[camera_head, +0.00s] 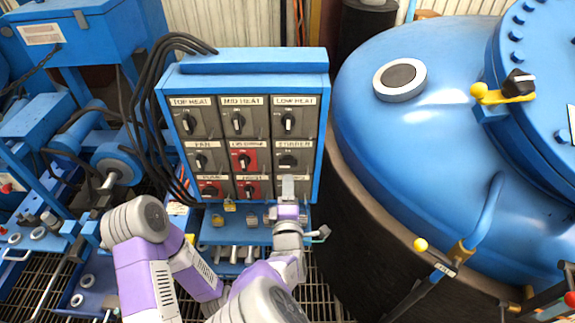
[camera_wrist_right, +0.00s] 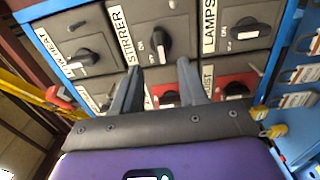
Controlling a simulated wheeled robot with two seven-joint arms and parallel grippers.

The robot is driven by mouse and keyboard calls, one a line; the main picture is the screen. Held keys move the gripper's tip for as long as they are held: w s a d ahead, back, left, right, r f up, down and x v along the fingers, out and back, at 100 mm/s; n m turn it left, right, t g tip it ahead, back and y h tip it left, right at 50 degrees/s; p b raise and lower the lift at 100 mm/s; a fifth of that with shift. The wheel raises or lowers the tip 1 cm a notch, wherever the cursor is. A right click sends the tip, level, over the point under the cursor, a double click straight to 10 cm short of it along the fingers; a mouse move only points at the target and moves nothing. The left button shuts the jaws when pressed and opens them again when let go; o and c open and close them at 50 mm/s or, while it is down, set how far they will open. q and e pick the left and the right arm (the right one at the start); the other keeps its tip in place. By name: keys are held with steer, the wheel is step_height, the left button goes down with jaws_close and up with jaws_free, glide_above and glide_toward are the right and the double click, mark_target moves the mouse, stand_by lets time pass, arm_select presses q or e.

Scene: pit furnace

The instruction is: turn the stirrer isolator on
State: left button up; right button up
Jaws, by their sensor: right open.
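The stirrer isolator (camera_head: 287,161) is a black rotary knob on a grey plate, in the right column of the blue panel's middle row. Its handle lies sideways, across the upright handles nearby. In the right wrist view, the stirrer knob (camera_wrist_right: 161,44) stands just beyond the fingertips, with ON marked beside it. My right gripper (camera_head: 288,188) is in front of the panel, just below the stirrer knob. In the wrist view its two fingers (camera_wrist_right: 161,78) are apart, with nothing held between them. The gripper hides much of the isolator below the stirrer. My left gripper is not visible.
The low heat knob (camera_head: 288,122) is above the stirrer. Red-plated isolators (camera_head: 244,160) are in the middle column. Padlocks (camera_head: 229,205) hang below the panel. A large blue vessel (camera_head: 430,125) stands close on the right. Black cables (camera_head: 140,110) run along the panel's left.

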mark_target(288, 167)
steer(key=w+b, duration=0.1)
steer(key=w, duration=0.6)
steer(key=shift+w, duration=0.15)
jaws_close()
